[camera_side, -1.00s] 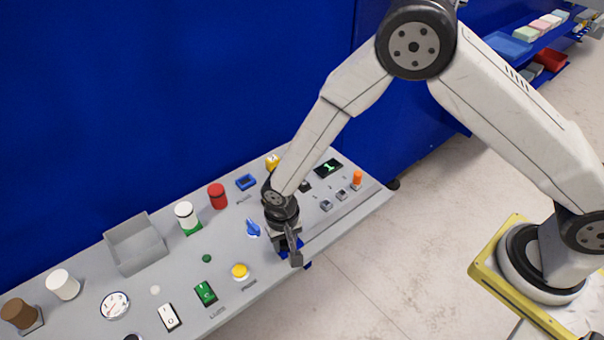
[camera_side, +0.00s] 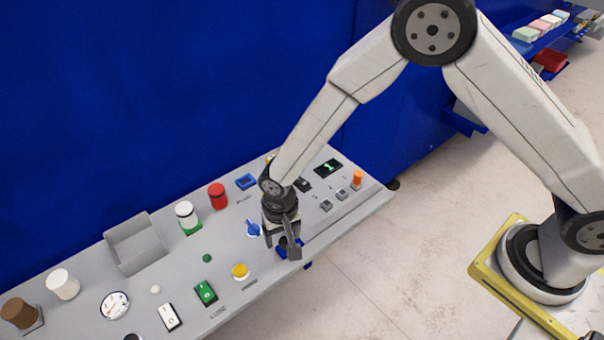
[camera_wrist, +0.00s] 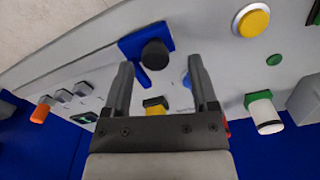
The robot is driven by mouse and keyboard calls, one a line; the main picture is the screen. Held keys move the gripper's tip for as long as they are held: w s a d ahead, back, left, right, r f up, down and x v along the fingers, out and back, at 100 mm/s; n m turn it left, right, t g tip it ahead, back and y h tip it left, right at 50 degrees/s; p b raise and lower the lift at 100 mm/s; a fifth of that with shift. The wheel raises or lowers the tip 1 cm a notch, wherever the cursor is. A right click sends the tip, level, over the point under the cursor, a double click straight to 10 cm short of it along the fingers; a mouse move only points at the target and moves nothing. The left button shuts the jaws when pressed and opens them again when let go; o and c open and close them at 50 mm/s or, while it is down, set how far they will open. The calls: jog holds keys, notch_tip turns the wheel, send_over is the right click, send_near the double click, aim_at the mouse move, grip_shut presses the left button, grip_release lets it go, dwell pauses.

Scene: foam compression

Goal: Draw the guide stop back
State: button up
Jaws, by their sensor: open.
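The piece that looks like the guide stop is a blue block (camera_wrist: 132,45) with a dark round knob (camera_wrist: 154,53), at the panel's front edge in the wrist view. In the side view its blue part (camera_side: 299,244) is mostly hidden behind my gripper (camera_side: 281,250). My gripper (camera_wrist: 159,64) is open, pointing down at the panel. In the wrist view its two fingers stand apart with the knob showing between and beyond their tips. Nothing is held. I cannot tell the remaining height over the knob.
A blue rotary knob (camera_side: 253,228) is close on the left, and a yellow button (camera_side: 240,271) lies farther left. Small grey switches (camera_side: 326,206) and an orange cylinder (camera_side: 357,179) stand to the right. A grey open bin (camera_side: 137,244) sits farther left.

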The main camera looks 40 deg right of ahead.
aim_at(286, 239)
jog(key=shift+r, duration=2.6)
jog(key=shift+d+r, duration=0.3)
jog(key=shift+d, duration=0.1)
jog(key=s+d+r+n+t, duration=0.1)
jog(key=s+d+r, duration=0.2)
jog(key=d, duration=0.4)
jog(key=s+d+r+n, duration=0.1)
jog(key=s+d+r, duration=0.2)
jog(key=d, duration=0.4)
jog(key=s+d+r+n+t, duration=0.1)
jog(key=s+d+r, duration=0.2)
jog(key=d, duration=0.4)
jog(key=shift+s+r+t, duration=0.3)
jog(key=shift+s+r, duration=0.1)
jog(key=shift+s, duration=0.3)
